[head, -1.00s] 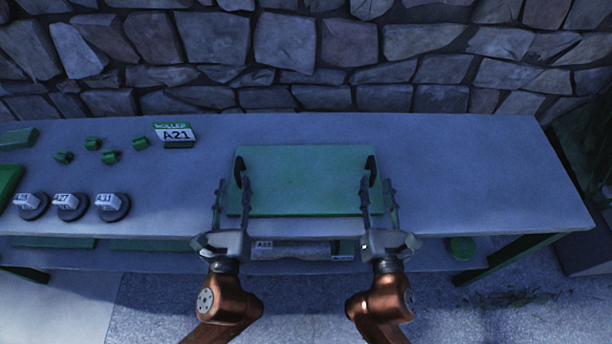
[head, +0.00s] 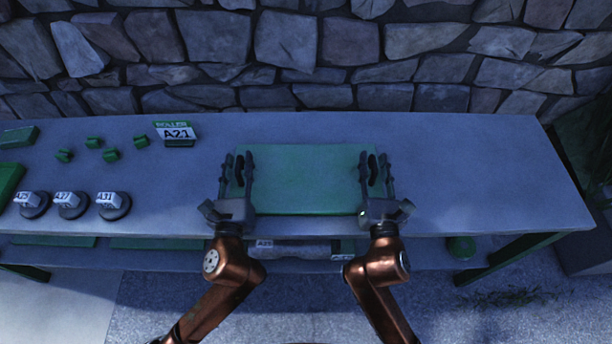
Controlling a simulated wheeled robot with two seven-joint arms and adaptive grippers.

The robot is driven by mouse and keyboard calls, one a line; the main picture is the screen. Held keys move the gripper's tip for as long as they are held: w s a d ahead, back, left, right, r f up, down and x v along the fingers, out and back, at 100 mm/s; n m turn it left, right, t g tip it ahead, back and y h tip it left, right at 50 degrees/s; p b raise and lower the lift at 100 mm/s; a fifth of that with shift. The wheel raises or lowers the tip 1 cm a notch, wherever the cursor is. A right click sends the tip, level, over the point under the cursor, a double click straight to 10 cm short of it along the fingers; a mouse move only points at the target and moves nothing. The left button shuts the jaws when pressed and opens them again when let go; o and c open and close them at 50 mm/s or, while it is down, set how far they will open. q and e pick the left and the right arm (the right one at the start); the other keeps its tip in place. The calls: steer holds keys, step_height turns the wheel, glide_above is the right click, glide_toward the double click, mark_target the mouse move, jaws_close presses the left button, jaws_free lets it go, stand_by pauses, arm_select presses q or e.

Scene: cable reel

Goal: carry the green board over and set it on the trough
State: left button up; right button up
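The green board (head: 305,180) lies flat on the grey table, with a dark upright handle at its left end (head: 240,170) and another at its right end (head: 373,170). My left gripper (head: 237,158) is open, its fingers on either side of the left handle. My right gripper (head: 376,158) is open, its fingers on either side of the right handle. Neither gripper is visibly closed on a handle. I cannot pick out the trough in this view.
The table (head: 470,170) is bare right of the board. To the left stand an A21 roller sign (head: 175,132), several small green blocks (head: 110,155) and round labelled pieces (head: 112,205). A grey cylinder (head: 290,250) shows on the lower shelf. A stone wall rises behind.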

arm_select(q)
jaws_close()
arm_select(e)
jaws_close()
stand_by(0.4)
